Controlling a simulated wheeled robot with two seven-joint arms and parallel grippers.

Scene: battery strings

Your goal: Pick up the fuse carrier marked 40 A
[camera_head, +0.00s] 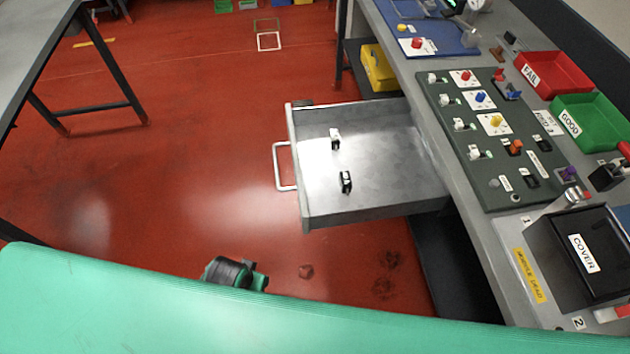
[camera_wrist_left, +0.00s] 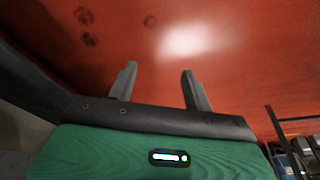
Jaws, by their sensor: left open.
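Two small fuse carriers lie apart on the bare metal floor of the open drawer (camera_head: 392,170) in the head view. The farther fuse carrier (camera_head: 335,139) looks white and black. The nearer fuse carrier (camera_head: 346,182) is black with a pale face. Their markings are too small to read, so I cannot tell which is 40 A. My left gripper (camera_wrist_left: 159,84) is open and empty in the left wrist view, with red floor beyond its fingers. No fuse carrier shows in that view. My right gripper is not in view.
The drawer, with a pale handle (camera_head: 281,166), sticks out from the bench. On the bench are a dark green board (camera_head: 480,130) with several coloured parts, a red FAIL tray (camera_head: 553,76), a green GOOD tray (camera_head: 590,118) and a black COVER box (camera_head: 580,255). Open floor lies left of the drawer.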

